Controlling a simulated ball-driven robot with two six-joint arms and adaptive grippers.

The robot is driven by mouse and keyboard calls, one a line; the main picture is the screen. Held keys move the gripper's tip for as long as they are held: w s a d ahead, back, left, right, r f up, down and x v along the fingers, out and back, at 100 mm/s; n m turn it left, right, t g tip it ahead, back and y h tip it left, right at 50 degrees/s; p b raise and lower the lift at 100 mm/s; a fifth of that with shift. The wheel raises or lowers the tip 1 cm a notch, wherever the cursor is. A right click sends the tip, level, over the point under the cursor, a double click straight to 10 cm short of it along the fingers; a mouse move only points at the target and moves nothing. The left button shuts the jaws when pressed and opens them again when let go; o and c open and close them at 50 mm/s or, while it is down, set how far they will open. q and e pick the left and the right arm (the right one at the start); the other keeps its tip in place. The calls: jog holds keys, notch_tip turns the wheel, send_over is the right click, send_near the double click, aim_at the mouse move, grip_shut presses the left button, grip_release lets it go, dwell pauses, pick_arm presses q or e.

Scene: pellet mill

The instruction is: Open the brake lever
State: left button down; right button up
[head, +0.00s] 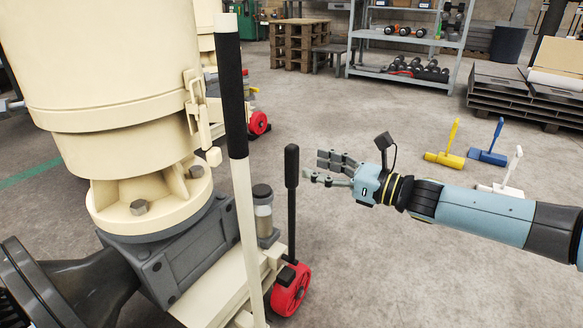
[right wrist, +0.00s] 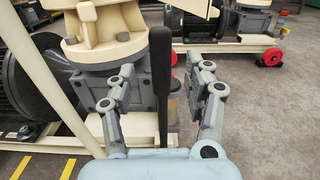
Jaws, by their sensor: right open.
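The brake lever, a slim black upright handle (head: 291,190), stands beside a red wheel (head: 290,290) at the foot of the cream mill. My right gripper (head: 320,168) is open and empty, just right of the lever's upper part in the head view, with a small gap. In the right wrist view the lever (right wrist: 160,85) stands upright in the space between the two open fingers (right wrist: 161,72). I cannot tell there whether it is between the fingertips or just beyond them. Neither finger visibly touches it. My left gripper is not in view.
A tall cream bar with a black grip (head: 232,95) stands left of the lever, close by. The mill's cream body (head: 115,70) fills the left. Yellow, blue and white tools (head: 445,158) lie on the floor at right. Open floor lies around my right arm.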

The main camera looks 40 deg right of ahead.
aim_at(297, 161)
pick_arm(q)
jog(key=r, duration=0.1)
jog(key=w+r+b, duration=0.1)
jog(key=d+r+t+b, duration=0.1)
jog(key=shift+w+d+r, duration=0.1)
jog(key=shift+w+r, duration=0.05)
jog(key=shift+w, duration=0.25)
pick_arm(e)
jog(key=x, duration=0.7)
jog(key=shift+w+f, duration=0.1)
grip_shut()
